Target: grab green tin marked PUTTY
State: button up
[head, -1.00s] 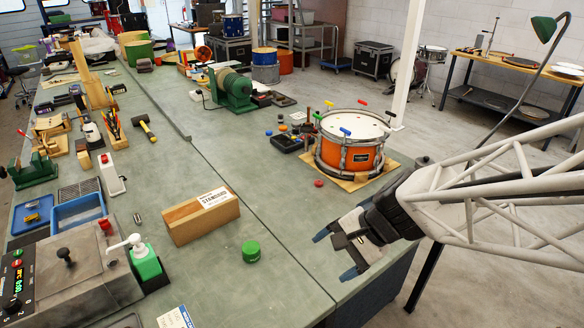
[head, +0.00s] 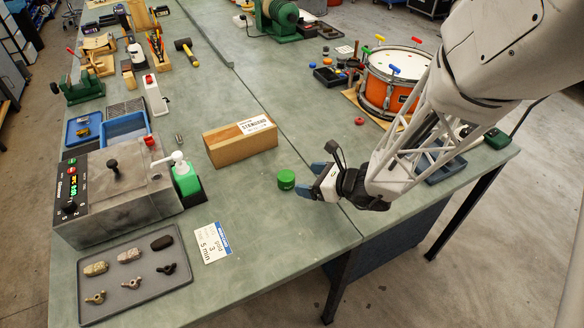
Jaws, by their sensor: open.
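A small round green tin (head: 286,179) stands upright on the grey-green bench top, right of the middle of the view. Its PUTTY marking is too small to read. My gripper (head: 312,182) is just right of the tin, low over the bench, with its blue-tipped fingers pointing left toward it. The fingers are apart and a small gap seems to lie between them and the tin. Nothing is held.
A wooden block (head: 240,146) with a label lies behind and left of the tin. An orange drum (head: 385,85) is behind my arm. Bench top in front of the tin is clear.

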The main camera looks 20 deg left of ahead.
aim_at(287, 176)
jog(key=shift+a+f, duration=0.1)
jog(key=shift+f, duration=0.05)
jog(key=shift+x, duration=1.3)
jog(key=shift+w, duration=0.1)
jog(key=shift+x, duration=2.55)
jog(key=c, duration=1)
jog(key=shift+c, duration=0.2)
jog(key=shift+r, duration=0.35)
